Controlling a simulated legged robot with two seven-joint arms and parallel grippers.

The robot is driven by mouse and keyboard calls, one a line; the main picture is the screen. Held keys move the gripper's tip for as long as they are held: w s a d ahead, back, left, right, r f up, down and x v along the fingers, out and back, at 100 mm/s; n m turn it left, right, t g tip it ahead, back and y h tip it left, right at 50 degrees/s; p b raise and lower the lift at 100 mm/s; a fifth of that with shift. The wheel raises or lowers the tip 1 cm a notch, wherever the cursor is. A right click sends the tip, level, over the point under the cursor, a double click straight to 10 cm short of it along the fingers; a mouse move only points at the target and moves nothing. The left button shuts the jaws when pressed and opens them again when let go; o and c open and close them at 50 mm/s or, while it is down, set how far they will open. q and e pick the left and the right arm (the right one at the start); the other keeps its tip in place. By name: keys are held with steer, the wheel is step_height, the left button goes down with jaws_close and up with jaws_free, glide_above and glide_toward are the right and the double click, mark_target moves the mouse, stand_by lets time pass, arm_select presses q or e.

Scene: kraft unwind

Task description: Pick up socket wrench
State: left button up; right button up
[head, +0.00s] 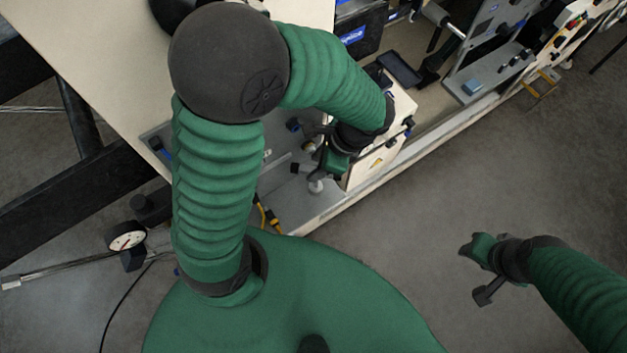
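My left gripper (322,168) reaches down beside a beige box with a yellow warning triangle (378,160), over a grey metal ledge. Small dark and metallic parts (306,150) lie close to its fingers. I cannot tell whether one of these is the socket wrench, or whether the fingers hold anything. No socket wrench can be picked out clearly; my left arm and hand cover part of this area. My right gripper (477,272) is over the bare floor at the right, with its fingers apart and nothing visible between them.
A round dial gauge (126,238) with a metal rod is at the left. Yellow-and-black cable ends (270,218) hang at the ledge. A dark tray (399,69) and machine panels stand at the back. The grey floor (420,215) at the right is clear.

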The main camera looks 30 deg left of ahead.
arm_select(q)
steer(key=shift+x, duration=1.15)
steer(key=shift+d+f, duration=0.3)
steer(key=shift+f, duration=0.4)
steer(key=shift+w+d+r, duration=0.1)
steer(key=shift+d, duration=0.4)
steer(key=shift+c, duration=1.1)
steer(key=shift+a, duration=0.25)
steer(key=shift+c, duration=1.1)
steer(key=shift+a, duration=0.45)
jaws_close()
arm_select(e)
steer(key=shift+d+f, duration=0.2)
steer(key=shift+f, duration=0.1)
